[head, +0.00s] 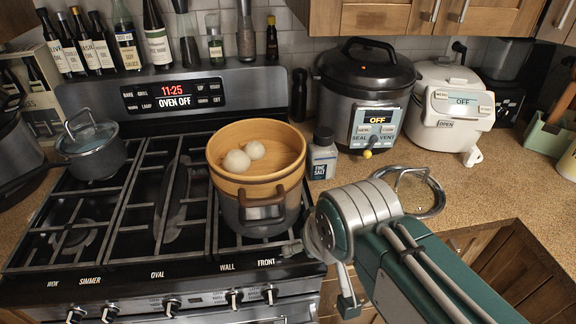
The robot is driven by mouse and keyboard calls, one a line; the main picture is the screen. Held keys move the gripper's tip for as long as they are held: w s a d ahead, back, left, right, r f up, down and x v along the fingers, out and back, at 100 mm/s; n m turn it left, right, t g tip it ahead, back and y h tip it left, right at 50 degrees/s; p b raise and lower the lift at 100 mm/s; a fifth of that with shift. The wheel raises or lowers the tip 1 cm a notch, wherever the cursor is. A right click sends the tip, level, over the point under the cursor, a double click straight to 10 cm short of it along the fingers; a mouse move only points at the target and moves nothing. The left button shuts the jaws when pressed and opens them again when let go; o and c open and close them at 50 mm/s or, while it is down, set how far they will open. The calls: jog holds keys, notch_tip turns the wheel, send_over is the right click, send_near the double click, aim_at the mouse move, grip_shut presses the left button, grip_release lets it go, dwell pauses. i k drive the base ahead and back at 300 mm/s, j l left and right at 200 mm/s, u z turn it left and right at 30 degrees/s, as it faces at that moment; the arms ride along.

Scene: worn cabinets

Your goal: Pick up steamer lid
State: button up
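A round wooden steamer (230,180) stands uncovered on a pot (238,212) with a dark handle, on the right front of the stove. Two pale round buns (245,156) lie inside it. My green and grey arm reaches in from the lower right. My gripper (318,275) is at its end, just right of the pot and near the stove's front edge. It is only partly visible and holds nothing that I can see; I cannot tell how far its fingers are apart. My arm hides part of the counter behind it.
A salt container (322,156), a dark pressure cooker (365,95) and a white rice cooker (450,105) stand farther back. A small lidded pot (90,150) sits on the stove's left. Bottles line the back.

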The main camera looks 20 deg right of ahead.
aim_at(421, 197)
jog(key=k+l+z, duration=0.15)
jog(key=l, duration=0.15)
jog(key=l+z, duration=0.15)
jog(key=l, duration=0.15)
jog(key=l+z, duration=0.1)
jog(key=l, duration=0.45)
jog(key=i+l, duration=0.15)
jog(key=l+u, duration=0.05)
jog(key=l, duration=0.05)
